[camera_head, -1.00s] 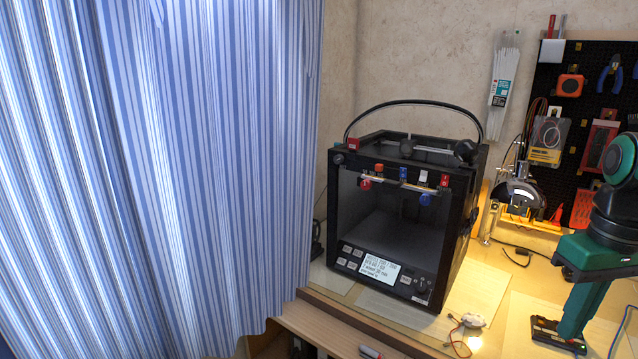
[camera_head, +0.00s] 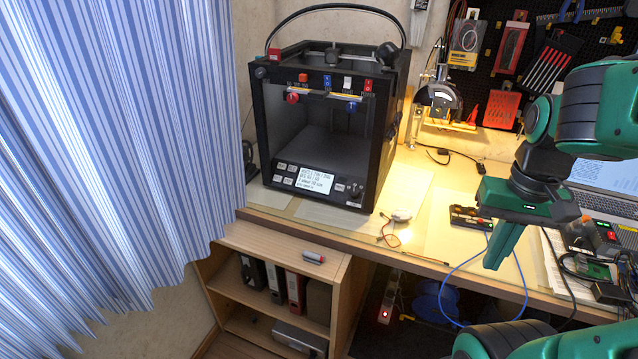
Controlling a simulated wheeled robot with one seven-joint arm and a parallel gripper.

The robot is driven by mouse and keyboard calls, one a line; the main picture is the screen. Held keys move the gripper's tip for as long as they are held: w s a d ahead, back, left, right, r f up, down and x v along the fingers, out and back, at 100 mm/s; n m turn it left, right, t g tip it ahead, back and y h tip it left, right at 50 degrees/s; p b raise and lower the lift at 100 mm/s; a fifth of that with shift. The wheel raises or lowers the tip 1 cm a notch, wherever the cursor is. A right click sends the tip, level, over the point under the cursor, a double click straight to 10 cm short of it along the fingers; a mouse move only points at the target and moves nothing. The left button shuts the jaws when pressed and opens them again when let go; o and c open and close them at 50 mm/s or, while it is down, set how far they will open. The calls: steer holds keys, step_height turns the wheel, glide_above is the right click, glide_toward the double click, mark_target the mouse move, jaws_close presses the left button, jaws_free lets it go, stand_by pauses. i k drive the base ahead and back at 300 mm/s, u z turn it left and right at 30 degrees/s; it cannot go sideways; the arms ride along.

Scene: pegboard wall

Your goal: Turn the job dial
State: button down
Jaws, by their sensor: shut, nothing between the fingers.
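The black 3D printer (camera_head: 330,125) stands on the desk, left of centre. Its front panel has a lit white display (camera_head: 314,180), several small buttons and, at the right end, a small dark round dial (camera_head: 353,191). My gripper (camera_head: 495,262) is green, points down and is shut and empty. It hangs over the front right of the desk, well to the right of the printer and apart from the dial. My arm enters from the right edge.
A striped curtain (camera_head: 110,130) fills the left side. A small device with wires (camera_head: 400,216) and a black box (camera_head: 468,217) lie on the desk. A laptop (camera_head: 605,178) stands at the right. A shelf unit (camera_head: 262,250) with folders is below.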

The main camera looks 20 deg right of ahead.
mark_target(354, 193)
steer(key=k, duration=1.25)
steer(key=i, duration=1.9)
steer(key=u, duration=0.75)
